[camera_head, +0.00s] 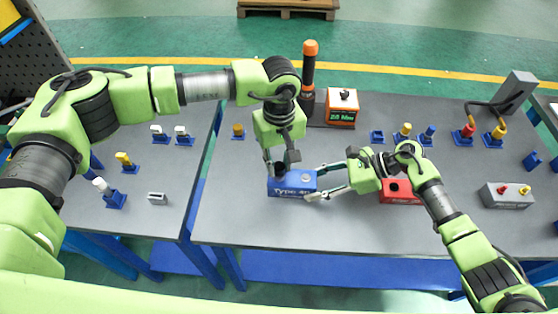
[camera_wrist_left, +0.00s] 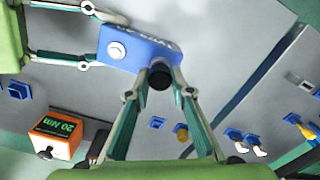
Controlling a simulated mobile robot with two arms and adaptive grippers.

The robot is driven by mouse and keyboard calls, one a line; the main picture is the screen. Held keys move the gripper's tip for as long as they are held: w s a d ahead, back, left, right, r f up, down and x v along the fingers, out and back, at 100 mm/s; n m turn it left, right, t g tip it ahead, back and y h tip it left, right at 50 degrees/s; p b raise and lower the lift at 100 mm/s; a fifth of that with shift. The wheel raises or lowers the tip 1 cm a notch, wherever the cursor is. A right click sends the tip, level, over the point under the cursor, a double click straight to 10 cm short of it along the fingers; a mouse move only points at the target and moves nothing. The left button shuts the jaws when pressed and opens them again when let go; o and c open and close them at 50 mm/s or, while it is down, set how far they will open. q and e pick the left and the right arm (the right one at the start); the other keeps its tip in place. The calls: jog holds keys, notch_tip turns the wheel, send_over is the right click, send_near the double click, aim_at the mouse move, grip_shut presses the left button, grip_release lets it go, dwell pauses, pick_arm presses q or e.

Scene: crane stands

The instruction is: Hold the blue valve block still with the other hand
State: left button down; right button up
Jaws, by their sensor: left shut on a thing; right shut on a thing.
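The blue valve block (camera_head: 291,191), with "Type 40" lettering on its front, sits on the grey table; it also shows in the left wrist view (camera_wrist_left: 138,50), with a round pale fitting on its top. My left gripper (camera_head: 281,168) is above the block's left part. In the left wrist view its fingers (camera_wrist_left: 160,78) close on a dark round part (camera_wrist_left: 160,76) at the block. My right gripper (camera_head: 318,183) reaches in from the right, with its fingers at the block's right end. That contact is partly hidden in the head view.
A red block (camera_head: 401,192) sits right of my right gripper. An orange "20 Nm" box (camera_head: 342,108) and an orange-topped dark tool (camera_head: 309,68) stand behind. Several blue-based valves (camera_head: 403,133) stand at back right. The table front (camera_head: 300,235) is clear.

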pick_arm(q)
jog(key=shift+f, duration=0.3)
jog(key=m, duration=0.5)
jog(key=shift+m, duration=1.2)
jog(key=m, duration=0.3)
jog(key=shift+m, duration=0.3)
jog(key=m, duration=0.4)
jog(key=shift+m, duration=0.3)
